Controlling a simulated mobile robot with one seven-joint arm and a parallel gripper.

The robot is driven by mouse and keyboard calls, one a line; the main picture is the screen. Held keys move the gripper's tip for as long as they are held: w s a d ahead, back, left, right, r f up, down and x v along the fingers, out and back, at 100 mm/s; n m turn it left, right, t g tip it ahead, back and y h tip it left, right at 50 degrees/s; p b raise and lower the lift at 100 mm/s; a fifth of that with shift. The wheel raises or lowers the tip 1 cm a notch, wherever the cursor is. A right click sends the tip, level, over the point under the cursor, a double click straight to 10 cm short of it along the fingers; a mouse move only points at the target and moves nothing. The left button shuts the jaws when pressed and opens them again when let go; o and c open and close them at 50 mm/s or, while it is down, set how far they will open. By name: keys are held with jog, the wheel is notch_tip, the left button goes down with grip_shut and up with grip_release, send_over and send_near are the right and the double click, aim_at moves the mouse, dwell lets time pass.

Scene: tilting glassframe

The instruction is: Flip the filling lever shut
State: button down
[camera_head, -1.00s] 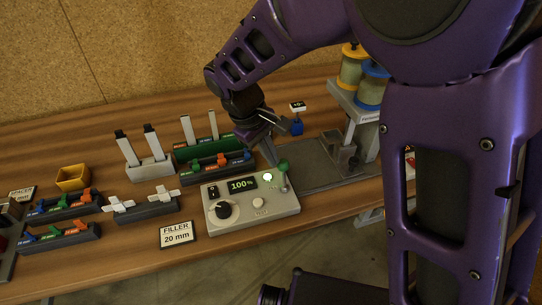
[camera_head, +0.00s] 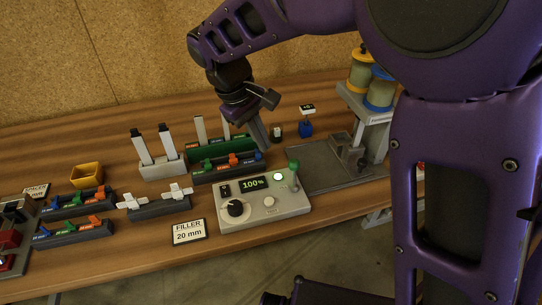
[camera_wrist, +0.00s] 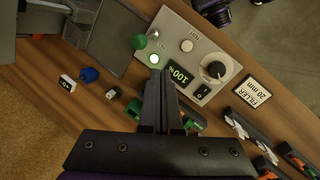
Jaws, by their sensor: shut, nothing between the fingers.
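The filler control box (camera_head: 262,208) is a light grey unit on the bench, with a dark dial, a display reading 100% and a lit round lamp. Its lever (camera_head: 294,166) has a green knob on a metal stem and stands roughly upright at the box's back right corner. In the wrist view the green knob (camera_wrist: 140,42) shows beside the lit lamp. My gripper (camera_head: 264,145) is shut and empty, pointing down behind the box, to the left of the lever and apart from it. Its closed fingers (camera_wrist: 158,78) also show in the wrist view, near the display.
A green-backed rack with coloured clips (camera_head: 225,172) stands close to the left of my gripper. A grey plate fixture (camera_head: 325,168) lies right of the lever. A stand with spools (camera_head: 380,95) is behind it. A "FILLER 20 mm" sign (camera_head: 189,232) stands in front.

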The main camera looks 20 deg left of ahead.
jog(key=r, duration=0.1)
jog(key=a+r, duration=0.2)
jog(key=r, duration=0.1)
jog(key=shift+w+a+r, duration=0.1)
jog(key=shift+w+a, duration=0.05)
jog(key=shift+w, duration=0.2)
